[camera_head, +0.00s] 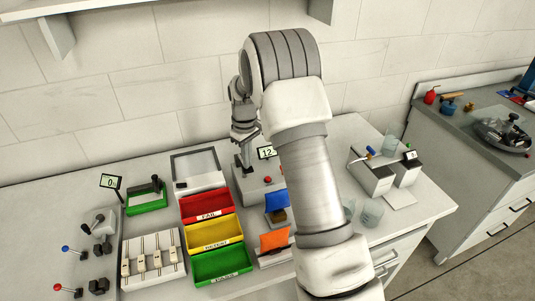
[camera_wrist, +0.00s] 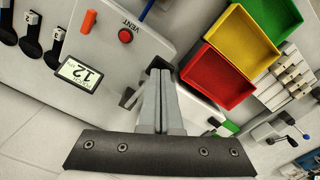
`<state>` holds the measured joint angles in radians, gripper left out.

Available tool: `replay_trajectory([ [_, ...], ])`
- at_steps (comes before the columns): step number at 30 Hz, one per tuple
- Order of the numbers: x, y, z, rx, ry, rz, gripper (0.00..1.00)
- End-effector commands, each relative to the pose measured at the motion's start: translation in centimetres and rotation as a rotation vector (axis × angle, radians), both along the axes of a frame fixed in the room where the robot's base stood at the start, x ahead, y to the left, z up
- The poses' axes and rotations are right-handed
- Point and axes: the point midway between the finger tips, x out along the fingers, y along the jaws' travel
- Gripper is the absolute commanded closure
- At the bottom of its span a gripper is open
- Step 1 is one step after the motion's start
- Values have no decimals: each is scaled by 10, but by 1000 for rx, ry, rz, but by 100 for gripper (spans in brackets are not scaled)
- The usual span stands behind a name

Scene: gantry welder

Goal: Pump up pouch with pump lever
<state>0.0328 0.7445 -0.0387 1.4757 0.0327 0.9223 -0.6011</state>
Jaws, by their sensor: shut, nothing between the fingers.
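A light grey pump unit (camera_head: 252,199) with a display reading 12 (camera_head: 266,153) and a red button stands mid-bench. In the wrist view, the display (camera_wrist: 82,74), the red VENT button (camera_wrist: 125,35) and a short orange handle (camera_wrist: 88,20) show on it. My gripper (camera_wrist: 158,74) is shut and empty, its fingertips over the unit. A small dark part (camera_wrist: 130,98) lies right beside the fingers; I cannot tell if they touch or if it is the pump lever. In the head view my gripper (camera_head: 246,170) is at the unit's back left. I cannot identify the pouch.
Red (camera_head: 207,205), yellow (camera_head: 213,232) and green (camera_head: 221,264) bins stand left of the unit. A blue piece (camera_head: 277,202) and an orange piece (camera_head: 274,240) stand in front. My arm hides the bench to the right. The wall is close behind.

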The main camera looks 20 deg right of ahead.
Motion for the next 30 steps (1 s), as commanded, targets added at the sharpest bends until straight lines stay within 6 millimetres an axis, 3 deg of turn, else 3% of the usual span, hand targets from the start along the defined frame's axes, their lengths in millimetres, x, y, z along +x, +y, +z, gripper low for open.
replay_trajectory([
  [17,0,0,-44,0,-1,0,100],
  [23,1,0,-35,0,-2,0,100],
  [30,0,0,-7,0,-1,-1,100],
])
